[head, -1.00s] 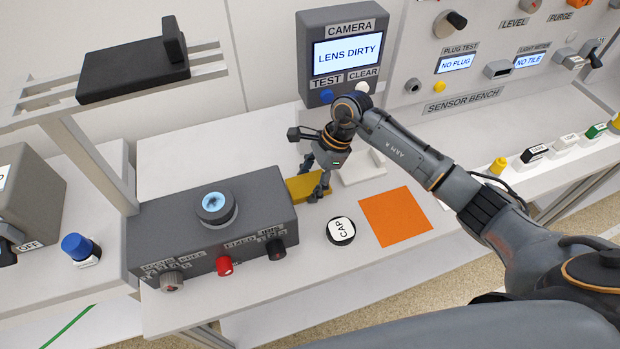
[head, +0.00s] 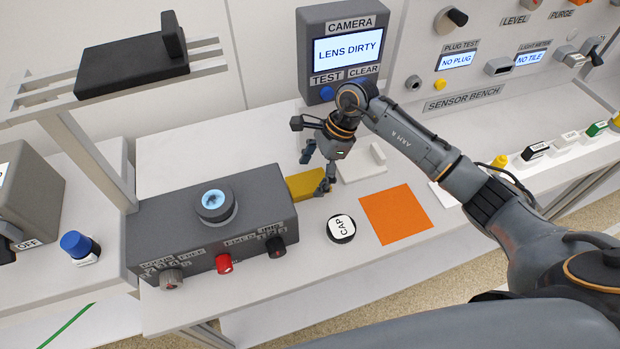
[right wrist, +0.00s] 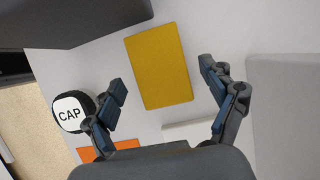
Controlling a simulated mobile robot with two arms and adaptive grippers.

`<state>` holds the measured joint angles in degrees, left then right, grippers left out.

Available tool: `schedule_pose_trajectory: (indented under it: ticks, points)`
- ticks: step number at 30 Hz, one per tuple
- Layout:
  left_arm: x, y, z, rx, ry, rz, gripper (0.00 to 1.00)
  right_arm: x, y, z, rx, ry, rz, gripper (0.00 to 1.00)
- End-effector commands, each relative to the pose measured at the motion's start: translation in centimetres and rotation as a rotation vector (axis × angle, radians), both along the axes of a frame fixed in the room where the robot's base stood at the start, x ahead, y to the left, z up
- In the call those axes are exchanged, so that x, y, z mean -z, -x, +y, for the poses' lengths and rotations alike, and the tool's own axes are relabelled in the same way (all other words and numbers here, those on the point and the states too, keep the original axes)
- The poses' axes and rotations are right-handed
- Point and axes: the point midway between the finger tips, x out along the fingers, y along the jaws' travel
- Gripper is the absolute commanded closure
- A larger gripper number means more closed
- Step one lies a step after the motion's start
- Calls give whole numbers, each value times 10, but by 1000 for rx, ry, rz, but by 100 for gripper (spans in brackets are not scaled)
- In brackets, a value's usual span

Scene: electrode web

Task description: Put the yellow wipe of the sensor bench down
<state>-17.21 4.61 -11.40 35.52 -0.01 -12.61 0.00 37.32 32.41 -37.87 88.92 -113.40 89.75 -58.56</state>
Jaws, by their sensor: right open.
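The yellow wipe (head: 303,185) lies flat on the white bench (head: 260,145), right beside the grey box with the lens. It also shows whole in the right wrist view (right wrist: 158,66). My right gripper (head: 316,174) is open above the wipe's right end. In the right wrist view the fingers (right wrist: 162,78) stand wide apart, with clear space between each finger and the wipe. The grey box (head: 205,225) carries a round lens and several knobs. The camera panel (head: 345,52) reads LENS DIRTY. My left gripper is not in view.
A black and white cap (head: 341,228) and an orange square (head: 395,214) lie in front of the wipe. A white holder (head: 362,170) stands right of my right gripper. Bare bench lies behind the grey box.

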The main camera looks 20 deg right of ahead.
Motion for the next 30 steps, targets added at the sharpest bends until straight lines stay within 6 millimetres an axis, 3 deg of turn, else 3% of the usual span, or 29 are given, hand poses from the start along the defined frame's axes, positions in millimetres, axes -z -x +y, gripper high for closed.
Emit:
schedule_pose_trajectory:
  ticks: [9, 15, 30]
  points:
    - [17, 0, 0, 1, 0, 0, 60, -61, -1, -29, 0, 4, -5, 16]
    - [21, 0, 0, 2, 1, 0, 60, -85, -1, -38, 1, 2, -2, 16]
    - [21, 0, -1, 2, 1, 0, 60, -91, -1, -40, 0, 1, 1, 16]
